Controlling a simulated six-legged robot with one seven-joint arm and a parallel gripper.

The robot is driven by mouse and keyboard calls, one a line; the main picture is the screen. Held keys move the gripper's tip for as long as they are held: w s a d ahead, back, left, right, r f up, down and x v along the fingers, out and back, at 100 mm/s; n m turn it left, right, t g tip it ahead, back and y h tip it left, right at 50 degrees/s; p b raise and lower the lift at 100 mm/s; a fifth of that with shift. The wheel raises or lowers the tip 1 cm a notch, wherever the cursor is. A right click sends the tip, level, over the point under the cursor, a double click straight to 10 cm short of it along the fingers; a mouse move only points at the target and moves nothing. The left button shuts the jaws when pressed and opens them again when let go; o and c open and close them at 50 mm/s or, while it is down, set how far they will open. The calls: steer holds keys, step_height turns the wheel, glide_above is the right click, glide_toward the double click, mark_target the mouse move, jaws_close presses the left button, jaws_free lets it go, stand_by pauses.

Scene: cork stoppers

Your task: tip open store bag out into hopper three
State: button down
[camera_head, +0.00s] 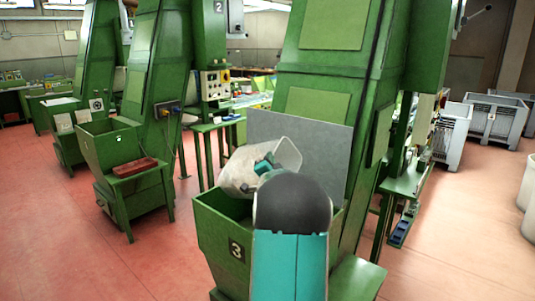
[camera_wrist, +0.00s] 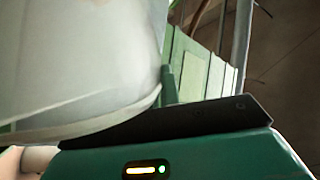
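The whitish store bag (camera_head: 238,172) is tilted over hopper three, the green bin marked 3 (camera_head: 213,232), in the head view. My gripper (camera_head: 265,163) shows as a small teal part at the bag's upper right. The bag (camera_wrist: 80,55) fills the left of the wrist view, with its pale rim curving just above a black finger of mine. The bag is held up at my gripper, which looks shut on it; the grip itself is mostly hidden. My arm covers the hopper's right part. The contents of bag and hopper are not clear.
A grey panel (camera_head: 310,147) stands behind the hopper against a tall green machine (camera_head: 325,65). Another green hopper (camera_head: 110,146) with a reddish box (camera_head: 135,167) is at left. Grey crates (camera_head: 495,118) stand at right. The red floor is clear at lower left.

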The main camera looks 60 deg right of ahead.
steer(key=s+a+f+m+g+h, duration=0.1)
steer(key=s+f+m+g+h, duration=0.1)
steer(key=s+m+g+h, duration=0.3)
steer(key=shift+s+a+m+g+h, duration=0.3)
steer(key=shift+s+m+h, duration=0.9)
steer(key=shift+m, duration=2.3)
steer(key=shift+s+y, duration=0.25)
steer(key=shift+y, duration=0.05)
